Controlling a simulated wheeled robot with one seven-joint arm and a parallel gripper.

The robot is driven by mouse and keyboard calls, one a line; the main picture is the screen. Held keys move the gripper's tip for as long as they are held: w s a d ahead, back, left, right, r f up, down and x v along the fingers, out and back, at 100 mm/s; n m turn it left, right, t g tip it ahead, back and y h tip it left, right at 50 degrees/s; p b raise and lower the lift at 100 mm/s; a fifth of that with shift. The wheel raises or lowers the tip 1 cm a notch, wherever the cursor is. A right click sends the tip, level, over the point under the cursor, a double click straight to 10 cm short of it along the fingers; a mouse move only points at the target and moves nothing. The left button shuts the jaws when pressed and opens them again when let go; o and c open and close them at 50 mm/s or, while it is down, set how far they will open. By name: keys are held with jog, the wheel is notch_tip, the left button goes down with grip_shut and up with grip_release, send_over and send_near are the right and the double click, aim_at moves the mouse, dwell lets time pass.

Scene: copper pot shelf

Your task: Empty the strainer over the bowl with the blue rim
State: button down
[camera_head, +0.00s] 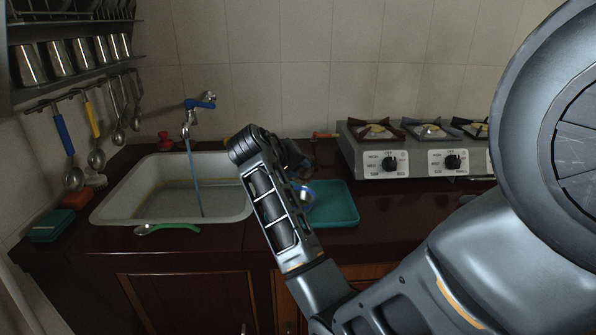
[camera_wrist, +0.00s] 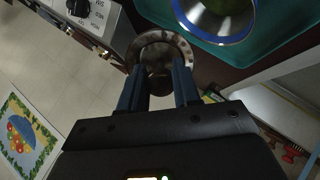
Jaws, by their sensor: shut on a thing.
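The bowl with the blue rim (camera_wrist: 222,18) sits on a teal tray (camera_wrist: 285,22) at the top of the wrist view. In the head view, part of the bowl (camera_head: 304,194) shows beside my arm, on the tray (camera_head: 336,208). My gripper (camera_wrist: 158,78) is shut on a round metal thing, apparently the strainer (camera_wrist: 163,42), which shows between and beyond the fingers, beside the bowl in the picture. Its contents cannot be made out. In the head view my arm hides most of the gripper, and the strainer cannot be made out.
A stove (camera_head: 402,160) stands right of the tray. A sink (camera_head: 125,205) with running water is at the left. A green-handled spoon (camera_head: 168,229) lies at its front edge. Ladles (camera_head: 97,158) hang at the far left. The counter (camera_head: 405,215) right of the tray is clear.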

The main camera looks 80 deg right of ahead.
jog(key=shift+w+a+f+h+b, duration=0.2)
jog(key=shift+h+b, duration=0.3)
jog(key=shift+b, duration=0.6)
jog(key=shift+w+a+f+g+h+b, duration=0.1)
jog(key=shift+a+f+g+h+b, duration=0.15)
jog(key=shift+h+b, duration=0.6)
jog(key=shift+a+f+g+h+b, duration=0.1)
jog(key=shift+a+g+h+b, duration=0.3)
jog(key=shift+b, duration=0.9)
jog(key=shift+w+a+f+g+h+b, duration=0.1)
jog(key=shift+f+g+h+b, duration=0.15)
jog(key=shift+h+b, duration=0.65)
jog(key=shift+w+a+f+g+h+b, duration=0.15)
jog(key=shift+h+b, duration=0.3)
jog(key=shift+b, duration=0.8)
jog(key=shift+s+a+f+g+h+b, duration=0.1)
jog(key=shift+f+g+h+b, duration=0.25)
jog(key=shift+b, duration=0.85)
jog(key=shift+w+a+f+g+h+b, duration=0.1)
jog(key=shift+h+b, duration=0.45)
jog(key=shift+b, duration=0.7)
jog(key=shift+a+b, duration=0.1)
jog(key=shift+b, duration=0.6)
jog(key=shift+f+b, duration=0.1)
jog(key=shift+b, duration=0.2)
